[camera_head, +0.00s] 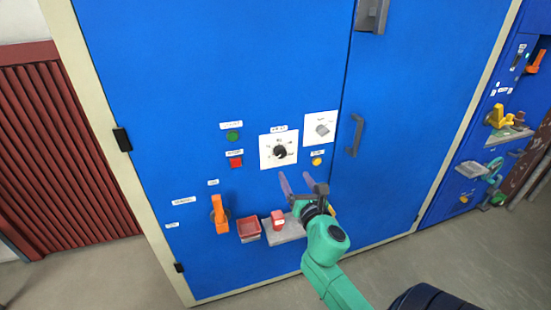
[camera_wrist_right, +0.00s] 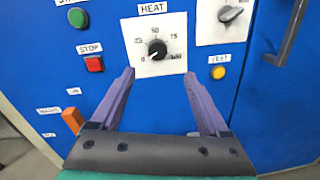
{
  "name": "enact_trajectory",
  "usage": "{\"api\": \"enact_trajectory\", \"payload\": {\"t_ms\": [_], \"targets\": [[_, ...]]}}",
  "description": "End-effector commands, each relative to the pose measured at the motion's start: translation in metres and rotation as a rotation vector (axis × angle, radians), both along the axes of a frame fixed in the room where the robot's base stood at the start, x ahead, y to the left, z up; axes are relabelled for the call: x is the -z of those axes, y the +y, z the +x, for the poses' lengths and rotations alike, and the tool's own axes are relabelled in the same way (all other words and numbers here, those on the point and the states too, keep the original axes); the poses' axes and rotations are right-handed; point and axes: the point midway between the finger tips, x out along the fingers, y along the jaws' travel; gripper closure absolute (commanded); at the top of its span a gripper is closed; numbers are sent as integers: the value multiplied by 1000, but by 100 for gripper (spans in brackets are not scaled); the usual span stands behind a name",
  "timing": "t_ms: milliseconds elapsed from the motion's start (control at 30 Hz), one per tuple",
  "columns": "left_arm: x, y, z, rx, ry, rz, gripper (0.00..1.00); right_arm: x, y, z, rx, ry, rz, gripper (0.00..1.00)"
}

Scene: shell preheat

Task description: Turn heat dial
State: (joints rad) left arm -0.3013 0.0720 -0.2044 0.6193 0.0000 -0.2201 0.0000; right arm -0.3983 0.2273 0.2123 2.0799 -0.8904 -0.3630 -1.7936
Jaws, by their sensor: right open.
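The heat dial (camera_head: 280,152) is a black knob on a white plate marked HEAT, mounted on the blue cabinet front. In the right wrist view the heat dial (camera_wrist_right: 157,50) sits ahead of and above the fingertips, with scale numbers around it; its pointer is toward the lower left, near 0. My right gripper (camera_head: 299,181) is open and empty, just below the dial plate and apart from it. In the right wrist view my right gripper (camera_wrist_right: 158,73) has its two purple fingers spread either side of the dial. My left gripper is not in view.
A green start button (camera_head: 233,137) and red stop button (camera_head: 236,162) are left of the dial. A grey selector knob (camera_head: 322,129) and yellow button (camera_head: 317,161) are right. An orange lever (camera_head: 219,215), red tray (camera_head: 249,229) and grey shelf (camera_head: 287,232) sit lower. A door handle (camera_head: 356,135) protrudes at right.

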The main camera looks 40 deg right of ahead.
Motion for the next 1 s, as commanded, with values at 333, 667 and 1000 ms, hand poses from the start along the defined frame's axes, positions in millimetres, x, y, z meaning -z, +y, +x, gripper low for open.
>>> {"api": "enact_trajectory", "payload": {"t_ms": [333,667,1000], "targets": [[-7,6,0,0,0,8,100,-1,-35,83,1,-2,5,21],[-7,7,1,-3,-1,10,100,1,-43,103,-2,1,5,21],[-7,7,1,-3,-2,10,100,1,-43,102,-2,1,6,100]]}}
